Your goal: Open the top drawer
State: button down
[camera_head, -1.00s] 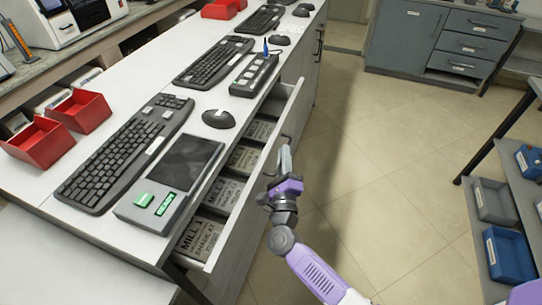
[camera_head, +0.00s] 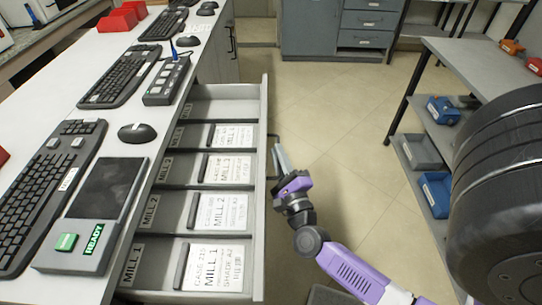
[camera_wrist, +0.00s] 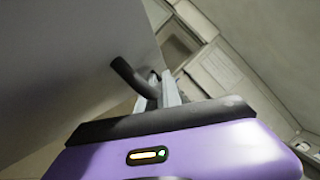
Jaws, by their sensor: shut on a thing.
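The top drawer (camera_head: 262,200) is pulled well out from under the white bench, and its inside shows in the head view. It holds labelled boxes in compartments marked MILL 1, MILL 2 and so on. My gripper (camera_head: 279,155) is at the outer face of the drawer front, shut on the dark bar handle (camera_head: 272,141). In the wrist view the handle (camera_wrist: 128,75) runs from the grey drawer front (camera_wrist: 70,60) to between my gripper's fingers (camera_wrist: 163,85). Part of the handle is hidden by the fingers.
Keyboards (camera_head: 45,190), a mouse (camera_head: 137,133) and a device with a green READY label (camera_head: 90,215) lie on the bench. A shelf table (camera_head: 480,65) with blue bins (camera_head: 436,193) stands at right. The tiled floor between (camera_head: 340,120) is clear.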

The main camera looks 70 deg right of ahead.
jog(key=shift+f, duration=0.1)
jog(key=c, duration=1.8)
grip_release()
jog(key=b+v, duration=0.2)
jog(key=v, duration=0.6)
